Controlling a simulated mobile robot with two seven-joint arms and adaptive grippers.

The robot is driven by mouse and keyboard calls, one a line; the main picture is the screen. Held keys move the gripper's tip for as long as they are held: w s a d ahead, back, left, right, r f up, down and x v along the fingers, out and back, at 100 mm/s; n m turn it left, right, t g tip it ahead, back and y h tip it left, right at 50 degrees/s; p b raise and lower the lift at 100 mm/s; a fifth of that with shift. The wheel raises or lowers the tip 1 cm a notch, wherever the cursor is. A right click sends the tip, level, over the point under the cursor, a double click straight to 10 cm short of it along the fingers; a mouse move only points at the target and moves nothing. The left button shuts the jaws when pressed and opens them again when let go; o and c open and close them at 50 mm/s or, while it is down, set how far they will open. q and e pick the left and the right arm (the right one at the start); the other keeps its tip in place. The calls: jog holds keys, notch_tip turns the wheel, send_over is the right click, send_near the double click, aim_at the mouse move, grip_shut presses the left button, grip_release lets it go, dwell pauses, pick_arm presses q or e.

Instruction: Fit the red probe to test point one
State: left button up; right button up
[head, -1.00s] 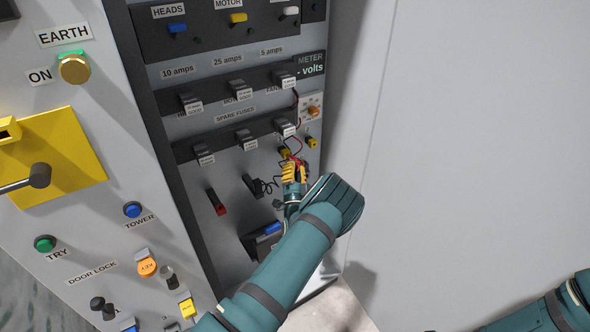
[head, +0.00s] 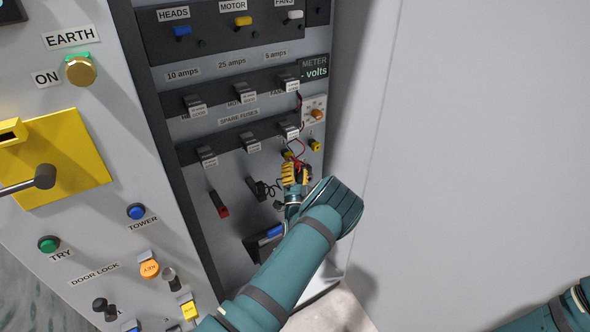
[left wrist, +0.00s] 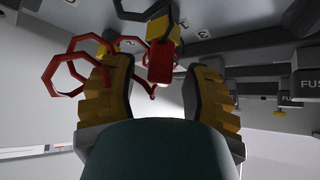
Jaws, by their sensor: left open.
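My left gripper (head: 295,174) is at the right side of the grey panel, just below the lower row of fuses. In the left wrist view its two yellow-padded fingers (left wrist: 158,90) stand apart. The red probe (left wrist: 159,62) shows between and beyond the fingertips, under a yellow block (left wrist: 158,28); I cannot tell whether either finger touches it. A looped red lead (left wrist: 62,75) hangs by the left finger. Small numbered marks show on the panel behind, but which is test point one is unclear. My right gripper is out of view.
The meter display (head: 313,69) is above, with an orange knob (head: 317,114) and a yellow socket block (head: 315,145) below it. Spare fuses (head: 250,142) and a red-ended handle (head: 219,204) are left of the gripper. Open floor and blank wall lie right.

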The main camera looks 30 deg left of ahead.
pick_arm(q)
jog(key=v, duration=1.1)
jog(key=shift+s+d+f, duration=0.15)
jog(key=shift+s+f, duration=0.05)
jog(key=shift+s, duration=0.1)
